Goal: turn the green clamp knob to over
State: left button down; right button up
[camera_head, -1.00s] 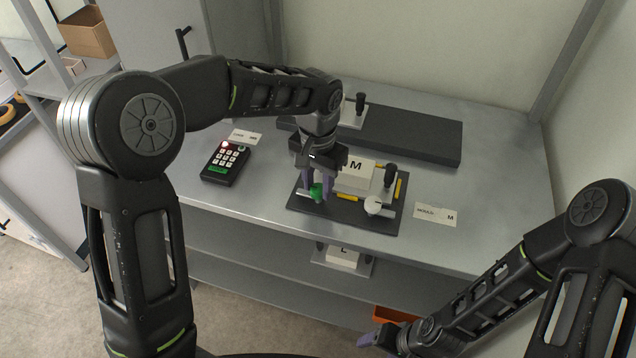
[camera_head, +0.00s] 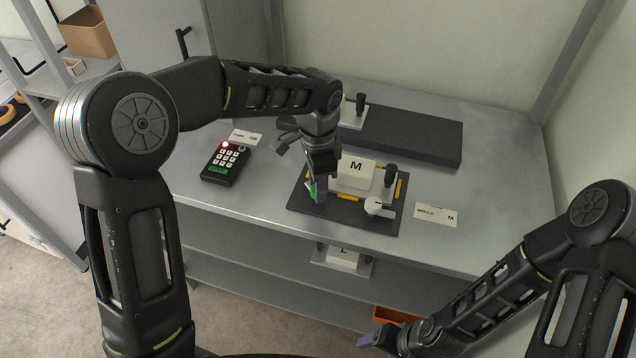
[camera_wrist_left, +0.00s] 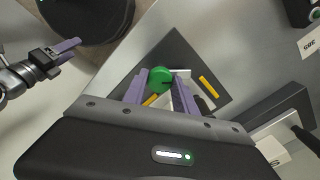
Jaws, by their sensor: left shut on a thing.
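The green clamp knob (camera_wrist_left: 161,79) shows in the left wrist view between the two purple fingers of my left gripper (camera_wrist_left: 161,90). The gripper is shut on the knob. In the head view my left gripper (camera_head: 318,190) points down at the front left of the dark base plate (camera_head: 345,220), and only a bit of the green knob (camera_head: 313,190) shows past its fingers. A light bar (camera_wrist_left: 181,73) lies beside the knob in the wrist view. My right gripper (camera_head: 376,338) is low in front of the table, its jaw opening unclear.
A white block marked M (camera_head: 354,175) sits on the plate with yellow strips, a black handle (camera_head: 390,175) and a white round knob (camera_head: 373,205). A keypad (camera_head: 225,163) with a red light stands left. A label card (camera_head: 436,214) lies right. A dark slab (camera_head: 410,135) lies behind.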

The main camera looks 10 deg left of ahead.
pick_arm(q)
jog(key=m, duration=0.4)
jog(key=shift+m+p, duration=0.3)
jog(key=m, duration=0.4)
jog(key=shift+w+m+p, duration=0.1)
jog(key=shift+m+p, duration=0.3)
jog(key=c, duration=1)
grip_release()
notch_tip(320, 180, up, 8)
jog(key=shift+f+b, duration=0.1)
jog(key=shift+b, duration=0.45)
